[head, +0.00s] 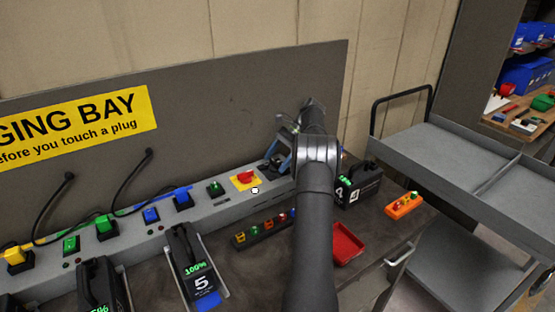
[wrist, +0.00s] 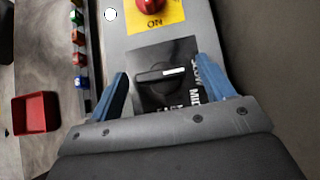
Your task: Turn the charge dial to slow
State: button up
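The charge dial (wrist: 158,76) is a black knob with a raised grip bar on a black plate, in the middle of the wrist view. A white mark lies on the bar's right part, on the side towards the printed word SLOW. MID and another, partly covered word are printed lower. My gripper (wrist: 163,68) is open, with one blue finger on each side of the dial and a visible gap to the knob. Whether the fingertips are down at knob height I cannot tell. In the head view my gripper (head: 280,150) is at the right end of the grey console, largely hiding the dial.
A red knob on a yellow plate (head: 244,180) sits beside the dial on the console (head: 225,208). Several coloured plugs and sockets line the console leftwards. A red tray (head: 348,243), battery 4 (head: 357,185) and an orange block (head: 404,205) are on the bench. A back panel rises behind.

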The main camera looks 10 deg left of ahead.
jog(key=shift+m, duration=0.3)
